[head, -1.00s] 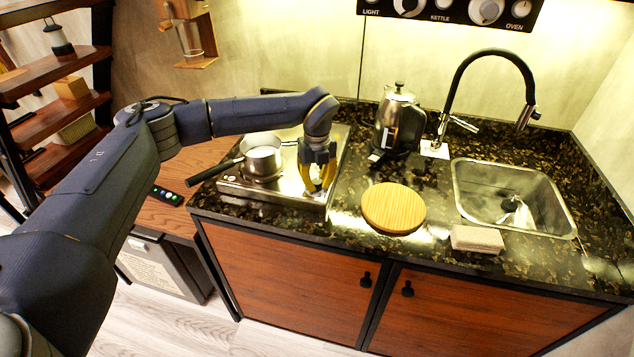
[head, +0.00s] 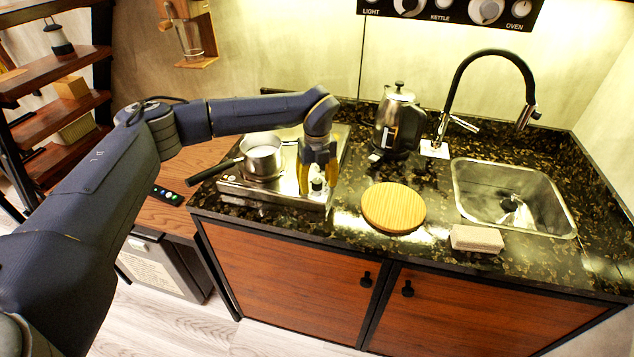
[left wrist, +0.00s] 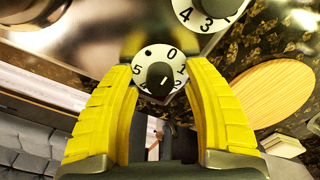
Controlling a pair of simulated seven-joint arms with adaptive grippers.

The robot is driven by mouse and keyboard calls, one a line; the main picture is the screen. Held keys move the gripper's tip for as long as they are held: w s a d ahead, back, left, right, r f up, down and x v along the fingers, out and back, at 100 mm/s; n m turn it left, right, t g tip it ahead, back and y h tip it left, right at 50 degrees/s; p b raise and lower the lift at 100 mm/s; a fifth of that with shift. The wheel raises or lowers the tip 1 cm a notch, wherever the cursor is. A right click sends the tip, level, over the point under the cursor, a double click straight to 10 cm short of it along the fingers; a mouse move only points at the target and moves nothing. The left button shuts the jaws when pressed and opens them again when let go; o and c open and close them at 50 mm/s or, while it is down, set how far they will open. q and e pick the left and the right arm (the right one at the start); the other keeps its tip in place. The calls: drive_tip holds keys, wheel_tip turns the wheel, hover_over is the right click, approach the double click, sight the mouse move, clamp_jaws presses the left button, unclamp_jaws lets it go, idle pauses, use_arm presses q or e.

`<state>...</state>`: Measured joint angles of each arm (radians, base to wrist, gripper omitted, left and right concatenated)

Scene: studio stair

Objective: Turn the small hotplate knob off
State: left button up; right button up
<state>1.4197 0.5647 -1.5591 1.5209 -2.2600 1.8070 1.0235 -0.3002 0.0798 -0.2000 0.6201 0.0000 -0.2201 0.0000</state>
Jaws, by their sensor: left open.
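The hotplate (head: 232,183) is a steel unit on the left of the dark counter. My left gripper (head: 318,186) has yellow fingers and is at its front right corner, pointing down. In the left wrist view its fingers (left wrist: 162,92) are open, one on each side of a white numbered dial with a black centre, the smaller-looking knob (left wrist: 158,76). I cannot tell whether they touch it. A second, larger-looking numbered knob (left wrist: 208,12) is partly cut off at the top. My right gripper is out of view.
A saucepan (head: 262,158) stands on the hotplate, its handle pointing left. A round wooden board (head: 393,207), a kettle (head: 396,122), a sponge (head: 477,239) and a sink (head: 572,222) lie to the right. Wooden shelves (head: 50,120) stand at far left.

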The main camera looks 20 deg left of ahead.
sight(317, 181)
use_arm(q)
wheel_tip(317, 181, up, 12)
idle(0.7)
